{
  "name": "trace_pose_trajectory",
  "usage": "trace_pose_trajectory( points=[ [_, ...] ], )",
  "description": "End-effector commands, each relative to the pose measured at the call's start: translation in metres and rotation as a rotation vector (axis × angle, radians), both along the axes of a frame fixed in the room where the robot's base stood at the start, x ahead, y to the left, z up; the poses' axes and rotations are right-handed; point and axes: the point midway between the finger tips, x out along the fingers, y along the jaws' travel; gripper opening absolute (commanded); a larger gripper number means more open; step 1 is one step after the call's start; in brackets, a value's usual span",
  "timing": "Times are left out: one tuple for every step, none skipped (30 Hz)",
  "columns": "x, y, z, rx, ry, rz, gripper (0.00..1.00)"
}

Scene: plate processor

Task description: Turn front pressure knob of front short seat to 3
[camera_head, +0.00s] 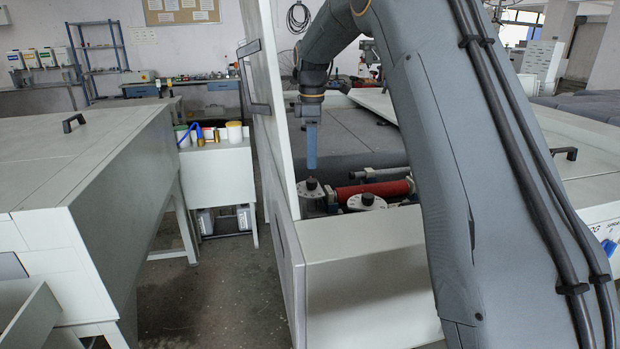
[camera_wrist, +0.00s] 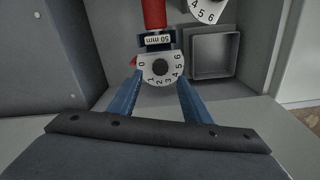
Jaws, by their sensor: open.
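A white round dial with a black centre knob (camera_wrist: 160,68) and numbers 0 to 6 lies below my gripper (camera_wrist: 159,82) in the wrist view. A small red pointer at its left edge is beside the 0. My gripper's two blue fingers are open, one on each side of the dial, and hold nothing. In the head view my gripper (camera_head: 311,167) points straight down, with its tip a little above the dial (camera_head: 313,194). Only one finger shows clearly there. A second white dial (camera_head: 367,203) sits to the right; it is partly cut off in the wrist view (camera_wrist: 208,10).
A red cylinder (camera_head: 372,189) lies beside the dials, near a "50 mm" label (camera_wrist: 158,40). A raised pale lid panel (camera_head: 268,90) stands close left of my gripper. A square grey recess (camera_wrist: 213,54) is right of the dial. The pale machine edge (camera_head: 370,250) is in front.

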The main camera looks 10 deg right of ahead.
Motion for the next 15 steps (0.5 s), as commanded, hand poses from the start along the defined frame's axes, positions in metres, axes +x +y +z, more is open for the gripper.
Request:
trace_pose_trajectory(
  points=[
    [0.0,0.001,-0.004,0.0,0.003,0.004,0.44],
    [0.0,0.001,-0.007,0.0,0.004,0.005,0.44],
    [-0.001,0.002,-0.012,0.0,0.003,0.005,0.44],
    [-0.001,0.002,-0.016,0.0,0.003,0.005,0.44],
    [-0.001,0.002,-0.02,0.0,0.003,0.005,0.44],
    [-0.001,0.002,-0.027,0.0,0.003,0.004,0.44],
    [-0.002,0.002,-0.032,0.0,0.005,0.004,0.44],
    [-0.001,0.002,-0.037,0.0,0.004,0.004,0.44],
    [-0.001,0.002,-0.042,0.0,0.003,0.003,0.44],
    [-0.001,0.001,-0.047,0.0,0.003,0.003,0.44],
    [-0.001,0.001,-0.051,0.0,0.002,0.002,0.44],
    [-0.001,0.001,-0.056,0.0,0.003,0.002,0.44],
    [-0.001,0.001,-0.06,0.0,0.003,0.002,0.44],
    [-0.001,0.001,-0.063,0.001,0.002,0.001,0.44],
    [-0.001,0.001,-0.066,0.0,0.001,0.001,0.44]
  ],
)
